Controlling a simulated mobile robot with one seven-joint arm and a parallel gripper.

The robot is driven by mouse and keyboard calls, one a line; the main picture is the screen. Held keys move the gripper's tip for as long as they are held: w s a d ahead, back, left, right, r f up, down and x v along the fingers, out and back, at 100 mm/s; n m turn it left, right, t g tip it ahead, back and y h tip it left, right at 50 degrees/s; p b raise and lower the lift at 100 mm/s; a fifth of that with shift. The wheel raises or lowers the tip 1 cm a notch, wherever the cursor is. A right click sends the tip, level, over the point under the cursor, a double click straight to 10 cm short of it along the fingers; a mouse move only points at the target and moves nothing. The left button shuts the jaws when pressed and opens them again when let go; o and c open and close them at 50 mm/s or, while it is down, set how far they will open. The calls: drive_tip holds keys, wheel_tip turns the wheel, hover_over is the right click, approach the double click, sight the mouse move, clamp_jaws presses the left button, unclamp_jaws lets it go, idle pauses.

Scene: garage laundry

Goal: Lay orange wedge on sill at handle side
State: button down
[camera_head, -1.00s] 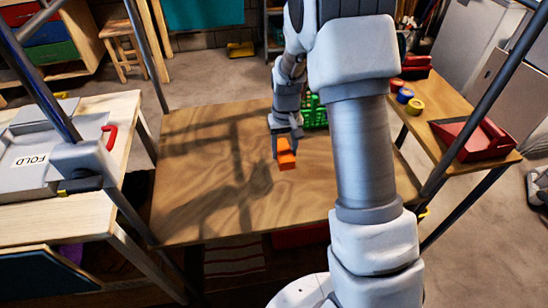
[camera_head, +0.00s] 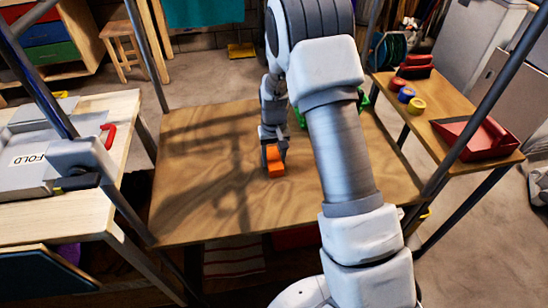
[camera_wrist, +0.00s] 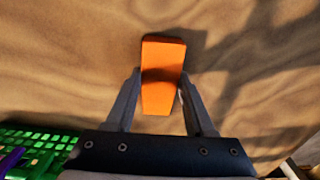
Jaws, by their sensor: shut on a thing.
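The orange wedge (camera_head: 274,161) is between the fingers of my gripper (camera_head: 273,152), over the middle of the wooden table (camera_head: 210,205). In the wrist view the wedge (camera_wrist: 162,70) sticks out beyond the fingertips, and my gripper (camera_wrist: 158,95) is shut on its sides. I cannot tell whether the wedge touches the tabletop. The grey FOLD board (camera_head: 40,150) lies on the pale bench at left, with a red handle (camera_head: 108,136) at its right side. I cannot make out which edge is the sill.
A green basket (camera_head: 364,99) stands partly hidden behind my arm; a green grid also shows in the wrist view (camera_wrist: 45,140). A side table at right holds a red dustpan (camera_head: 465,138) and tape rolls (camera_head: 411,101). Slanted metal posts stand at left and right. The table's left half is clear.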

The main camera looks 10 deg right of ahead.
drive_tip(key=shift+c, duration=1.3)
unclamp_jaws()
